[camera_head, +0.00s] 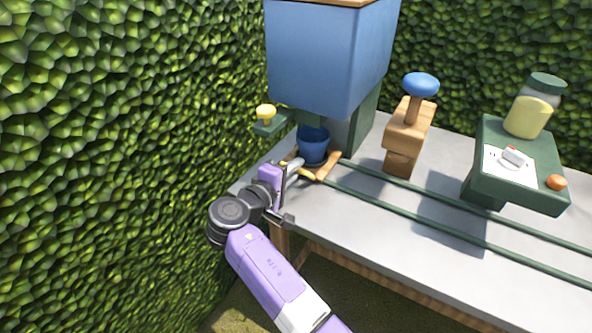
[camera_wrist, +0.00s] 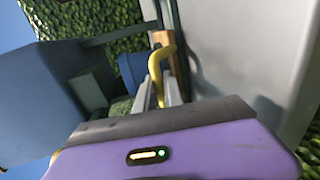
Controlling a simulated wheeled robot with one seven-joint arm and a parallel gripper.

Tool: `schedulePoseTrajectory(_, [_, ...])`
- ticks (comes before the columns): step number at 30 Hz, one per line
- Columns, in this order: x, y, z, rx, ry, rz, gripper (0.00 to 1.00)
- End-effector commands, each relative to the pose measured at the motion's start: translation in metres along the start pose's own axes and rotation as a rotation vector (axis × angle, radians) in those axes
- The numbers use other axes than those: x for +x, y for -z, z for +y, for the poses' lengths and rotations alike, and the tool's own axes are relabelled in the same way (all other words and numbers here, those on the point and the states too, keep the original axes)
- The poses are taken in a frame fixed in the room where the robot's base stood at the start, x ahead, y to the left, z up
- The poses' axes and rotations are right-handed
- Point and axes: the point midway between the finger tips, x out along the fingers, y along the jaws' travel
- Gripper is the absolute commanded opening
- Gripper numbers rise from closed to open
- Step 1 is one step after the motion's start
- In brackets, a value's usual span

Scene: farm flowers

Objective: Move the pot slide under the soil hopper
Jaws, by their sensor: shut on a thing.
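The pot slide (camera_head: 328,166) is a wooden carriage on two green rails, at their left end. A blue pot (camera_head: 313,145) stands on it, below the big blue soil hopper (camera_head: 325,55). Part of the pot also shows in the wrist view (camera_wrist: 130,70). My gripper (camera_head: 293,164) is at the slide's near left side, shut on the slide's yellow handle (camera_wrist: 158,65). The hopper fills the left of the wrist view (camera_wrist: 40,90). How exactly the pot lines up with the hopper outlet cannot be told.
A yellow knob (camera_head: 265,111) on a green arm sticks out left of the hopper. A wooden block with a blue knob (camera_head: 420,84) stands behind the rails. A green stand (camera_head: 515,180) with a jar (camera_head: 532,108) is at right. A hedge (camera_head: 120,120) closes the left side. The rails (camera_head: 430,222) right of the slide are clear.

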Motion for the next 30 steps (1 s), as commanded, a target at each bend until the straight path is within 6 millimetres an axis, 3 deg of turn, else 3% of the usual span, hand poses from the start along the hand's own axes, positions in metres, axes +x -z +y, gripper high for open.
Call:
schedulePoseTrajectory(5, [-0.002, 0.006, -0.001, -0.001, 0.001, 0.018, 0.0])
schedulePoseTrajectory(6, [-0.002, 0.006, -0.001, -0.001, 0.001, 0.019, 0.16])
schedulePoseTrajectory(9, [-0.002, 0.005, -0.001, 0.0, 0.0, 0.017, 0.34])
schedulePoseTrajectory(20, [-0.004, 0.004, 0.0, 0.001, 0.0, 0.011, 0.34])
schedulePoseTrajectory(30, [-0.054, 0.004, 0.0, 0.001, 0.0, 0.015, 0.34])
